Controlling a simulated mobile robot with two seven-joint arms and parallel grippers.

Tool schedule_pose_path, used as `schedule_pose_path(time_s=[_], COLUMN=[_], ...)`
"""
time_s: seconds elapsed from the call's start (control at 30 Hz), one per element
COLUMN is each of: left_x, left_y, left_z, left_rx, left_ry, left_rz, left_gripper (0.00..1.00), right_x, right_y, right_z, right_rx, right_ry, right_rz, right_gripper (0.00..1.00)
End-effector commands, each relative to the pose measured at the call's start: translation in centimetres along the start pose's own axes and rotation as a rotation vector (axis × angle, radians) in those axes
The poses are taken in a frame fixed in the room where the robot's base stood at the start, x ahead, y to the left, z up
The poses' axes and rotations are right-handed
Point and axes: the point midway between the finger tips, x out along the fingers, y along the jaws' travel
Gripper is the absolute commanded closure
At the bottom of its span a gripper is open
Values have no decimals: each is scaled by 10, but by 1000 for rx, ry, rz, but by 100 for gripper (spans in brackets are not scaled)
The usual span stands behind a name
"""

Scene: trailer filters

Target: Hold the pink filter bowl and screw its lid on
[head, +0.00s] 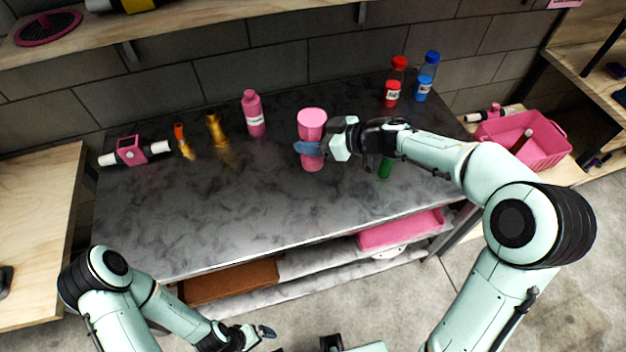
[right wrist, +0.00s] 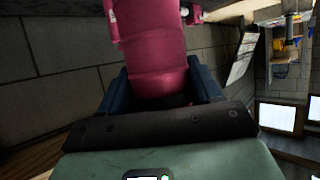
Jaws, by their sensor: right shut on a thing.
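The pink filter bowl (head: 312,122) stands upright at the middle of the dark marble-topped table, with a lighter pink flat top. It is also large in the right wrist view (right wrist: 150,45). My right gripper (head: 311,149) comes from the right and is shut on the bowl's lower part; its blue fingers (right wrist: 160,88) lie on either side of it. I cannot tell whether the lighter top is a separate lid. A pink fitting with white pipe ends (head: 132,151) lies at the table's left. My left gripper (head: 262,333) is low in front of the table, away from the bowl; its jaw opening is unclear.
A pink bottle (head: 254,115), brass-coloured pieces (head: 216,130) and red (head: 394,85) and blue (head: 427,78) bottles stand along the back. A green item (head: 385,168) is partly hidden by my right arm. A pink crate (head: 540,143) is at right. The table's front left is clear.

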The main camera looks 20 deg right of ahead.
Motion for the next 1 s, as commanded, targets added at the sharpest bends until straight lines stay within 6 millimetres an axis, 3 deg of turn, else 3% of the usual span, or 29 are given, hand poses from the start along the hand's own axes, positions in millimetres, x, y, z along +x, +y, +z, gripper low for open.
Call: schedule_pose_path(time_s=[0.03,0.1,0.3,0.77,1.0], left_x=[16,25,42,44,63], left_y=[-8,-13,-20,-21,-29], left_z=[7,10,14,15,18], left_rx=[-4,-6,-9,-9,-12], left_ry=[-11,-16,-24,-24,-33], left_rz=[-4,-6,-8,-9,-11], left_gripper=[0,0,0,0,0], right_x=[9,17,33,37,55], right_y=[-1,0,1,1,1], right_z=[22,38,69,76,115], right_rx=[7,6,2,-1,2], right_ry=[-3,-3,0,3,0], right_rz=[-2,-1,0,0,-1], right_gripper=[100,100,100,100,100])
